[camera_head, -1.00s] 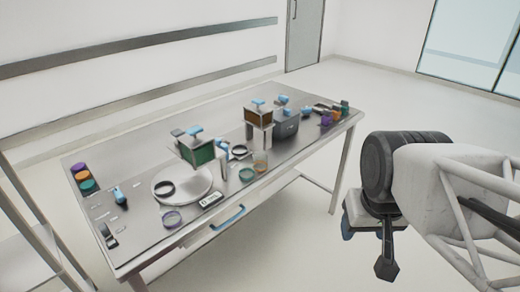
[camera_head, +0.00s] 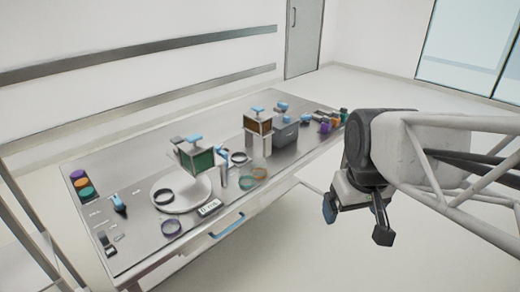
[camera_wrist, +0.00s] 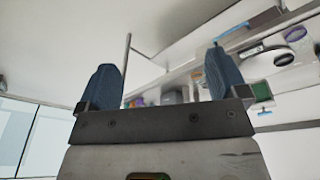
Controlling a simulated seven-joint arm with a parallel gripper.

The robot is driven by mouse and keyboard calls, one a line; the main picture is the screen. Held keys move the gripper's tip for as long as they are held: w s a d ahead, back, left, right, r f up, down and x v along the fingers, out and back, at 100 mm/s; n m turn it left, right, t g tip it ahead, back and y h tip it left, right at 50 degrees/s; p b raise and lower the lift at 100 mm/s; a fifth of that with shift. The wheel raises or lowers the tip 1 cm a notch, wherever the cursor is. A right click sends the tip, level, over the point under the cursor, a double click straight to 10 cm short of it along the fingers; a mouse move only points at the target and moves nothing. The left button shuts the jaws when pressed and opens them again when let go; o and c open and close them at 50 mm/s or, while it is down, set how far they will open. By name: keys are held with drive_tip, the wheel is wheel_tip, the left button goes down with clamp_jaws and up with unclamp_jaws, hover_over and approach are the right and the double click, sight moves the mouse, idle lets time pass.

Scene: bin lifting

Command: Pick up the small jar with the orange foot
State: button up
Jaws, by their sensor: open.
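I cannot clearly make out a small jar with an orange foot. The small coloured items (camera_head: 326,126) at the table's right end, purple, reddish and green, are too small to tell apart. My gripper (camera_head: 356,221) is open and empty in the air in front of the table's right end, clear of the table. In the wrist view its two blue fingers (camera_wrist: 162,78) stand wide apart, with the table beyond them. Purple and green items show small and blurred between the fingers.
The metal table (camera_head: 130,160) carries a green box on a stand (camera_head: 203,160), a brown box on a stand (camera_head: 257,125), a grey bin (camera_head: 286,136), a round white plate (camera_head: 185,196) and several dark rings.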

drive_tip(key=w+a+n, duration=0.3)
drive_tip(key=w+n, duration=0.2)
drive_tip(key=w, duration=0.8)
drive_tip(key=n+g, duration=0.2)
drive_tip(key=n, duration=1.2)
approach(260, 161)
wheel_tip(260, 161, down, 5)
drive_tip(key=shift+s+d+f, duration=0.1)
drive_tip(key=shift+w+a+f, duration=0.2)
drive_tip(key=shift+w, duration=0.05)
drive_tip(key=shift+f, duration=1.25)
drive_tip(key=shift+f, duration=0.1)
